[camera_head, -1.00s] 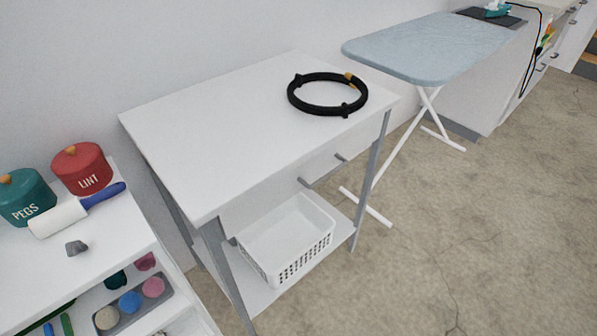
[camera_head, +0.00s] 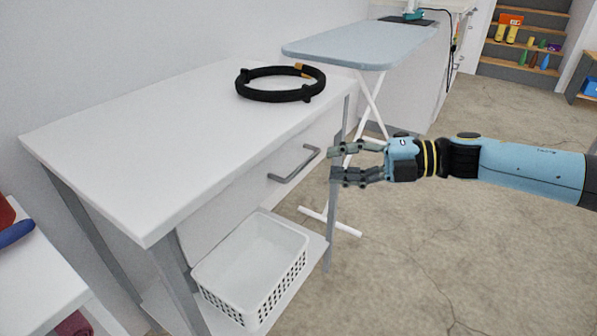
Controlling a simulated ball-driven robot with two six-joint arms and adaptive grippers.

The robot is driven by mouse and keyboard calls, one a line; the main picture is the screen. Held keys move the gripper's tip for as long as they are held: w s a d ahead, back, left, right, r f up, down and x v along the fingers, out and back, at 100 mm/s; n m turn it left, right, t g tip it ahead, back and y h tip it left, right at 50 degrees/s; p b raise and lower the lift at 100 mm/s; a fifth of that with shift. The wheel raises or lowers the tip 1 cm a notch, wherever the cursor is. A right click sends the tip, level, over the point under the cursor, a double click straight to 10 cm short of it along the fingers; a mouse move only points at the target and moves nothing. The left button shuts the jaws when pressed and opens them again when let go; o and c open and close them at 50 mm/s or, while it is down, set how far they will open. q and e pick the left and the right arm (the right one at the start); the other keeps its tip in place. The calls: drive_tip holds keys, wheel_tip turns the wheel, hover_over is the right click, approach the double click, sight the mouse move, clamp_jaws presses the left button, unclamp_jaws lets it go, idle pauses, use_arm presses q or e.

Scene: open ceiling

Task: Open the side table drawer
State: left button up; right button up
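The white side table (camera_head: 130,125) stands against the wall with grey legs. Its drawer (camera_head: 235,185) is closed, flush under the top. A grey bar handle (camera_head: 294,164) is on the drawer front. My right gripper (camera_head: 335,164) comes in from the right, level with the handle. Its two fingers are apart and empty, pointing left at the handle with a small gap in the picture. I cannot tell the exact depth between them. My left gripper is not in view.
A black ring (camera_head: 281,84) lies on the table top. A white basket (camera_head: 250,270) sits on the lower shelf. A blue ironing board (camera_head: 360,44) stands behind. A white shelf unit (camera_head: 38,285) is at the lower left. The floor in front and to the right is clear.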

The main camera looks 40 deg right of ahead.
sight(306, 165)
drive_tip(key=b+x, duration=0.1)
drive_tip(key=x, duration=0.6)
drive_tip(key=shift+d+f, duration=0.1)
drive_tip(key=shift+f, duration=0.05)
drive_tip(key=shift+w+a, duration=0.1)
drive_tip(key=shift+a, duration=0.1)
drive_tip(key=c, duration=0.6)
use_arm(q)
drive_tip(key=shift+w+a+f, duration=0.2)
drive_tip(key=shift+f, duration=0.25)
use_arm(e)
clamp_jaws()
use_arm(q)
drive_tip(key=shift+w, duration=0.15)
